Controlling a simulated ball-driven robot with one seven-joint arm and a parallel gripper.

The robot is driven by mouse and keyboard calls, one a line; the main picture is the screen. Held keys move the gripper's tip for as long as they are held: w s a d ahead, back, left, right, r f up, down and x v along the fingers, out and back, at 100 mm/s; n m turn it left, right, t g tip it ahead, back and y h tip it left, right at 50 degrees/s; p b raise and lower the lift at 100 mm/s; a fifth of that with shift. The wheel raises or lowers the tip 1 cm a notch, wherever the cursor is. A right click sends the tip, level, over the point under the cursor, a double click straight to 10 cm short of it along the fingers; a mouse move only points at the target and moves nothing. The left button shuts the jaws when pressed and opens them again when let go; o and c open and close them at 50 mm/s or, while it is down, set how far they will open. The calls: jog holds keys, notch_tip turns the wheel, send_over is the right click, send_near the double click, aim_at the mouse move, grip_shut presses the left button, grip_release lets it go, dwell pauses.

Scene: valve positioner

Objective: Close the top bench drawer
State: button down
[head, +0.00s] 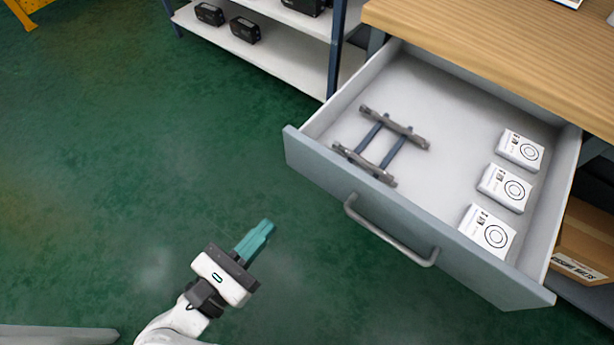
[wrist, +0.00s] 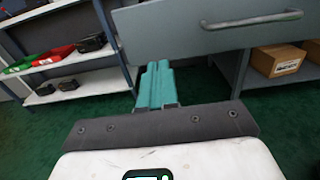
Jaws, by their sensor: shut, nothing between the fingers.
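The top bench drawer (head: 415,215) is pulled well out from under the wooden bench top in the head view. Its grey front and bar handle (head: 388,233) face my side, and the handle also shows in the wrist view (wrist: 252,20). Inside lie a dark metal bracket-like part (head: 382,145) and three white boxes (head: 504,188). My gripper (head: 267,228), with teal fingers, is shut and empty. It is in front of the drawer front, left of the handle in the head view, and apart from it. In the wrist view the fingertips (wrist: 158,66) show below and left of the handle.
The wooden bench top (head: 500,45) is behind the drawer. A shelf rack (head: 275,35) with black devices stands left of the bench. A cardboard box (head: 583,240) sits at the right, under the bench. The green floor (head: 150,150) is open to the left.

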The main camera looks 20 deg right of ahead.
aim_at(399, 86)
jog(key=p+x, duration=0.2)
jog(key=x, duration=1)
jog(key=shift+d+f, duration=0.1)
jog(key=shift+d, duration=0.2)
dwell(0.4)
jog(key=b+x, duration=0.3)
jog(key=x, duration=3.3)
jog(key=shift+f+b, duration=0.1)
jog(key=shift+b, duration=0.2)
jog(key=shift+w+d, duration=0.4)
jog(key=shift+d, duration=0.05)
jog(key=shift+w+d+r, duration=0.1)
jog(key=shift+r, duration=0.1)
